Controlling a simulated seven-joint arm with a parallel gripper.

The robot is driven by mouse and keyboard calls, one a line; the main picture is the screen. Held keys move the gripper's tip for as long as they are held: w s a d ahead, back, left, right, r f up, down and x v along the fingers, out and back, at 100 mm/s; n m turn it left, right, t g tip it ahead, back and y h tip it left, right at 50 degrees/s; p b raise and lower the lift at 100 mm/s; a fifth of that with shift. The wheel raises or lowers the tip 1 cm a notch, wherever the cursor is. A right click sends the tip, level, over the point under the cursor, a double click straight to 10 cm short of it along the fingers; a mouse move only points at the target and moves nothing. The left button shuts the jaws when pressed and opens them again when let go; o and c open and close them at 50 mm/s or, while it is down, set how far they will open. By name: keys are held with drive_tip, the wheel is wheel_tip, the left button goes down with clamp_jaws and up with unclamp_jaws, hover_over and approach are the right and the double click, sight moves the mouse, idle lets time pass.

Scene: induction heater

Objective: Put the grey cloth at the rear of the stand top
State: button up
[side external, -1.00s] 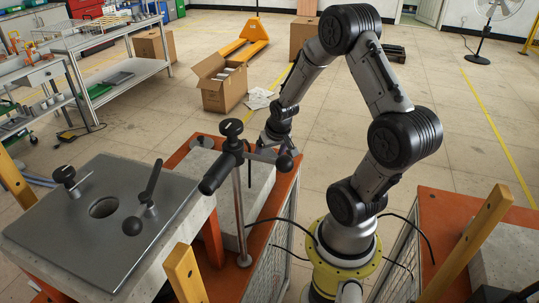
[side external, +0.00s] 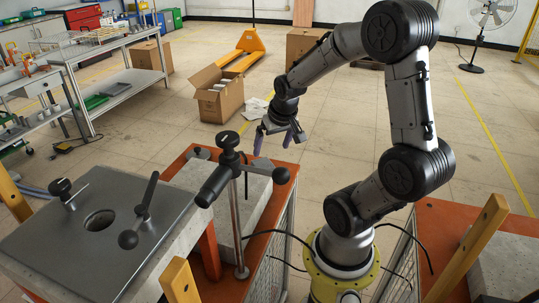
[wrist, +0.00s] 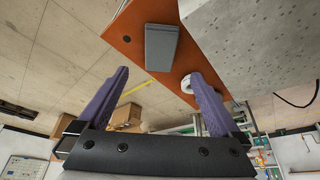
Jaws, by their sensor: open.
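The grey cloth (wrist: 161,48) lies as a flat, neat rectangle on the orange stand top (wrist: 126,24) in the wrist view. It is between the concrete block and the orange edge. My gripper (side external: 278,142) is open, above and beyond the far end of the orange stand. In the wrist view its purple fingers (wrist: 157,75) are spread and empty, apart from the cloth.
A pale concrete block (side external: 255,196) covers much of the stand top. A metal post with black handles (side external: 240,215) rises in front of it. A white ring-shaped thing (wrist: 187,84) sits near the stand's edge. Open floor surrounds the far end.

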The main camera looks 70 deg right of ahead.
drive_tip(key=s+a+r+n+y, duration=0.1)
drive_tip(key=s+a+r+n, duration=0.1)
drive_tip(key=a, duration=0.5)
drive_tip(key=s+a+r+n+t+y, duration=0.1)
drive_tip(key=s+a+r+n, duration=0.2)
drive_tip(key=a, duration=0.4)
drive_tip(key=s+a+r+n+t+y, duration=0.1)
drive_tip(key=s+a+r+n, duration=0.1)
drive_tip(key=a+r+n, duration=0.2)
drive_tip(key=a+r, duration=0.1)
drive_tip(key=a, duration=0.2)
drive_tip(key=shift+s+r, duration=0.15)
drive_tip(key=shift+r, duration=0.15)
